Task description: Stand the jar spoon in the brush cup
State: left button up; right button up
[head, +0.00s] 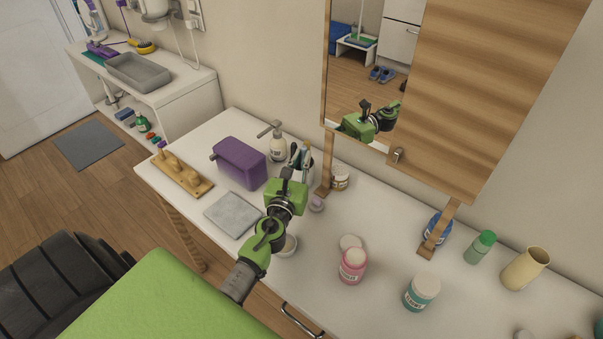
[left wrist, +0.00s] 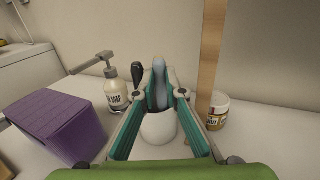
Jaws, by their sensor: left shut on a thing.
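The white brush cup (head: 307,170) stands on the counter left of the mirror post, partly behind my left gripper (head: 291,176). In the left wrist view, the cup (left wrist: 158,128) is upright between and below the fingers of my left gripper (left wrist: 164,94). The fingers are shut on a slim grey-blue thing, which I take to be the jar spoon (left wrist: 160,76); its lower end is at the cup's mouth, and I cannot tell how deep it reaches. A dark-handled brush (left wrist: 137,73) leans in the cup. My right gripper is out of view.
A purple box (head: 240,163) and a soap pump bottle (head: 277,147) stand left of the cup. A small gold-lidded jar (head: 340,180) is right of it, beyond the wooden post. Pink (head: 352,268) and teal (head: 421,292) jars stand further right.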

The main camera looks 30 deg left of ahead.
pick_arm(q)
notch_tip(320, 180, down, 4)
jog(key=shift+r+b, duration=0.25)
jog(key=shift+b, duration=0.85)
jog(key=shift+f+b, duration=0.3)
jog(key=shift+f, duration=0.05)
jog(key=o, duration=0.8)
jog(key=shift+r, duration=0.1)
